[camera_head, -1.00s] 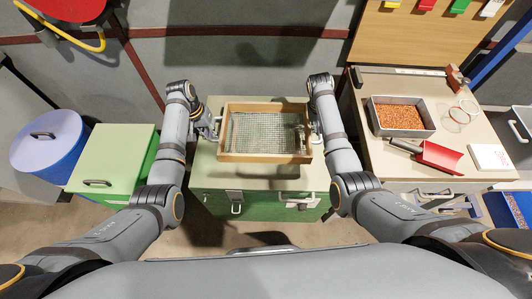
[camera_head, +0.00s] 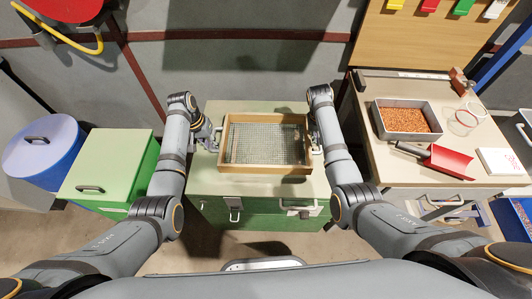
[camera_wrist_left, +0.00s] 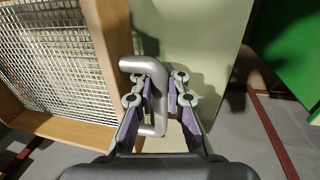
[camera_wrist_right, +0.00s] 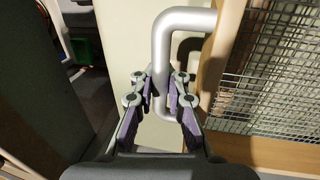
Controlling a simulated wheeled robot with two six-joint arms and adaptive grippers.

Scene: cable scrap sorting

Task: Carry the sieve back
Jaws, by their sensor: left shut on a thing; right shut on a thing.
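The sieve is a wooden frame (camera_head: 266,172) with a wire mesh (camera_head: 265,143), over the green cabinet's top in the head view. My left gripper (camera_head: 214,138) is shut on the silver handle on the sieve's left side; the left wrist view shows the handle (camera_wrist_left: 157,112) between the fingers (camera_wrist_left: 158,97). My right gripper (camera_head: 314,143) is shut on the right handle; the right wrist view shows that handle (camera_wrist_right: 160,65) between the fingers (camera_wrist_right: 160,92). The mesh looks empty. I cannot tell whether the frame touches the cabinet top.
The green cabinet (camera_head: 255,207) stands below the sieve. On the right, a bench (camera_head: 385,165) holds a tray of copper-coloured granules (camera_head: 404,120), a red scoop (camera_head: 448,161) and clear round dishes (camera_head: 462,122). On the left are a green bin (camera_head: 105,170) and a blue drum (camera_head: 42,150).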

